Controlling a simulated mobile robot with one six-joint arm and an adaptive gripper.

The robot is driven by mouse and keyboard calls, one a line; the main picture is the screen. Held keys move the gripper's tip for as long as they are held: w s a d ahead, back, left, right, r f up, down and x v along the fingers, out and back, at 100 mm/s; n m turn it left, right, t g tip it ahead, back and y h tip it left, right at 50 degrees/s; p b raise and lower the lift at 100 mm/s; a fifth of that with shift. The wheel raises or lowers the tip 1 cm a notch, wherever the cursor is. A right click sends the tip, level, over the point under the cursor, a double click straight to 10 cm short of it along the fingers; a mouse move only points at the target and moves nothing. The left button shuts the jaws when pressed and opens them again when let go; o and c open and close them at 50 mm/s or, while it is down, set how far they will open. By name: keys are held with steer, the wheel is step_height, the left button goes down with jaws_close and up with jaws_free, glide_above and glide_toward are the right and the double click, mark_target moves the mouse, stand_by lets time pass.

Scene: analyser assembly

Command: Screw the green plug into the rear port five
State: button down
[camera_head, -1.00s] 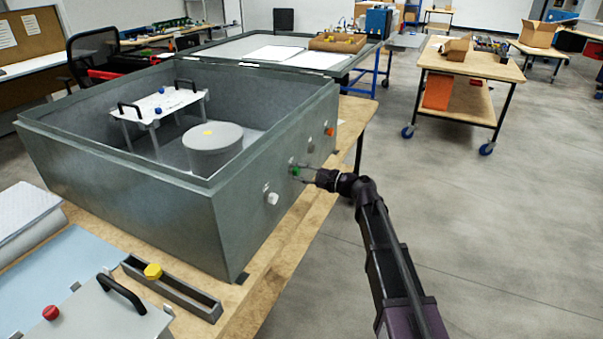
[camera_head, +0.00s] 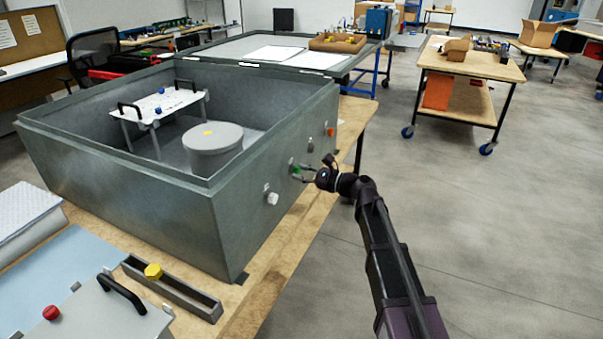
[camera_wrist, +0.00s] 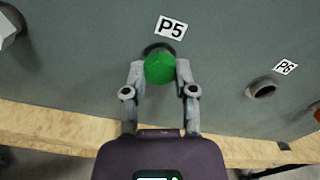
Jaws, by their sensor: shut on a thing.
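The green plug (camera_wrist: 160,67) sits in front of the port labelled P5 (camera_wrist: 170,28) on the side wall of the grey box (camera_head: 235,215). Its far end is at the dark port mouth, and I cannot tell how deep it sits. My gripper (camera_wrist: 160,75) is shut on the green plug, one finger on each side. In the head view my gripper (camera_head: 303,174) reaches the box wall from the right, and the green plug (camera_head: 296,171) shows small between its fingers.
An empty port labelled P6 (camera_wrist: 262,89) lies right of P5. A white plug (camera_head: 272,198) and an orange plug (camera_head: 331,131) stick out of the same wall. The wooden table edge (camera_wrist: 60,118) runs below. Open floor lies right of my arm.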

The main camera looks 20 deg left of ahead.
steer(key=shift+m, duration=0.7)
steer(key=m, duration=0.5)
steer(key=shift+c, duration=1.3)
jaws_free()
steer(key=shift+d, duration=0.1)
steer(key=d, duration=0.6)
steer(key=shift+s+d, duration=0.25)
steer(key=shift+d, duration=0.15)
